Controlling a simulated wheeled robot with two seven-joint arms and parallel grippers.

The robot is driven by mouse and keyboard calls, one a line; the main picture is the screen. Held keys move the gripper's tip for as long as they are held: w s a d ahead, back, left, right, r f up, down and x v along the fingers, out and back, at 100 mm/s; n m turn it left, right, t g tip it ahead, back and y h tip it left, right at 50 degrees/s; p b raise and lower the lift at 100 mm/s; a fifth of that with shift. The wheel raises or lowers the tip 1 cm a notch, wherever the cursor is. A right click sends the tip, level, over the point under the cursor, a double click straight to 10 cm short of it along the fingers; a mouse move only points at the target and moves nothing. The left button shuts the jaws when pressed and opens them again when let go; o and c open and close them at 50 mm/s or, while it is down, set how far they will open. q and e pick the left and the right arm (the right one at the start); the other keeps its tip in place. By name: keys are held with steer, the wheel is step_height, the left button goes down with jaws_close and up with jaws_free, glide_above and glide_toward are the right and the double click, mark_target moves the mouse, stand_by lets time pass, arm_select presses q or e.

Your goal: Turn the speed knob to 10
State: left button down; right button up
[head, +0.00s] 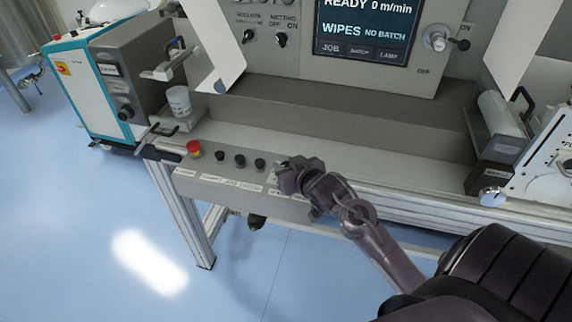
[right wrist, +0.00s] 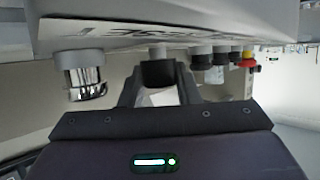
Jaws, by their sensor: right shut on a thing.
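The screen (head: 362,28) at the top of the head view reads "READY 0 m/min" and "WIPES NO BATCH". My right gripper (head: 283,177) is at the right part of the front control panel (head: 222,186), just right of several dark buttons. A separate chrome knob (right wrist: 82,76) stands to the left, apart from the fingers. My left gripper is out of view.
A red stop button (head: 193,148) sits at the panel's left end, beside dark buttons (head: 239,160). A white cup (head: 179,101) stands on a small shelf behind. A roller unit (head: 500,125) is at the right. Blue floor (head: 90,230) is clear at the left.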

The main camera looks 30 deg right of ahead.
steer(key=shift+m, duration=0.3)
steer(key=shift+m+h, duration=0.5)
steer(key=shift+h, duration=0.3)
steer(key=shift+a+r+m+g+h, duration=0.15)
steer(key=shift+m+g+h, duration=0.25)
steer(key=shift+m+h, duration=0.35)
steer(key=m+g+h+p, duration=0.1)
steer(key=m+h+p, duration=0.2)
steer(key=p, duration=0.1)
steer(key=shift+r, duration=0.2)
steer(key=shift+f+m+g+h+p, duration=0.15)
steer(key=shift+m+g+h+p, duration=0.5)
steer(key=shift+g+h, duration=0.1)
steer(key=shift+m+g+h+p, duration=0.4)
steer(key=shift+m+g+h, duration=0.05)
steer(key=shift+m+h, duration=0.25)
steer(key=shift+f, duration=0.1)
steer(key=o, duration=1)
